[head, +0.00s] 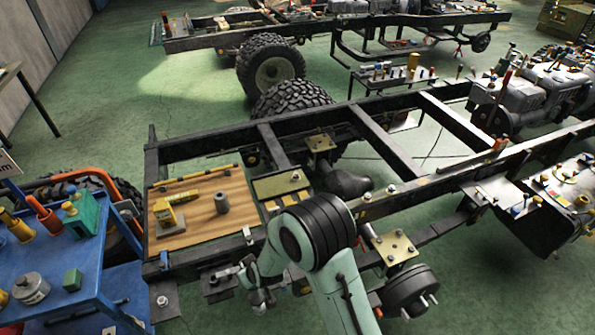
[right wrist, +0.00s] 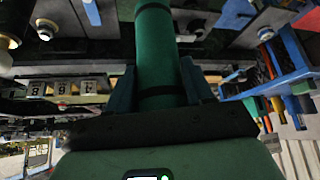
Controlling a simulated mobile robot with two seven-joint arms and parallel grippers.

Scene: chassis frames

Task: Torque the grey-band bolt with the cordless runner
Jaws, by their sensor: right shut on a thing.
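My right arm reaches in from the bottom of the head view, and its gripper (head: 258,294) is low beside the near end of the chassis frame (head: 190,151). In the right wrist view my right gripper (right wrist: 160,92) is shut on a green cylinder with a dark band, apparently the body of the cordless runner (right wrist: 155,38). The runner's working end is hidden. A pale bolt head (right wrist: 44,30) shows at upper left in that view. Bolts also stand on a tan plate (head: 403,244) in the head view. I cannot tell which bolt has the grey band. My left gripper is not in view.
A wooden board (head: 240,228) on the frame carries yellow tools (head: 165,213) and a grey cylinder (head: 221,203). A blue cart (head: 60,263) with coloured items stands at left. A wheel hub (head: 408,290) sits right of my arm. Frame rails and cross-members surround the work area.

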